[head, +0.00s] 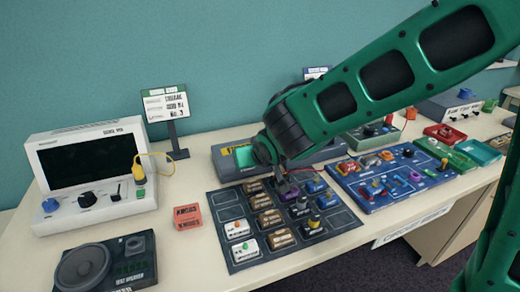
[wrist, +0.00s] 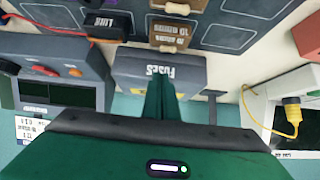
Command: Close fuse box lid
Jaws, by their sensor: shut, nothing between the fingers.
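The fuse box is a dark grey box (wrist: 185,72) with a label reading FUSES, upside down in the wrist view. In the head view it appears to be the long grey box (head: 229,174) behind the dark mat, partly covered by my arm. My gripper (wrist: 160,78) is shut and empty, its fingers in front of the FUSES face in the wrist view. I cannot tell whether they touch it. In the head view my gripper (head: 283,188) is low over the mat's back part. The lid's angle is unclear.
The dark mat (head: 233,211) carries several brown, white, purple and blue modules. A white instrument (head: 95,170) with a yellow cable and a red block (head: 187,216) stand left. A blue board (head: 385,196) lies right. Bare table shows in front of the mat.

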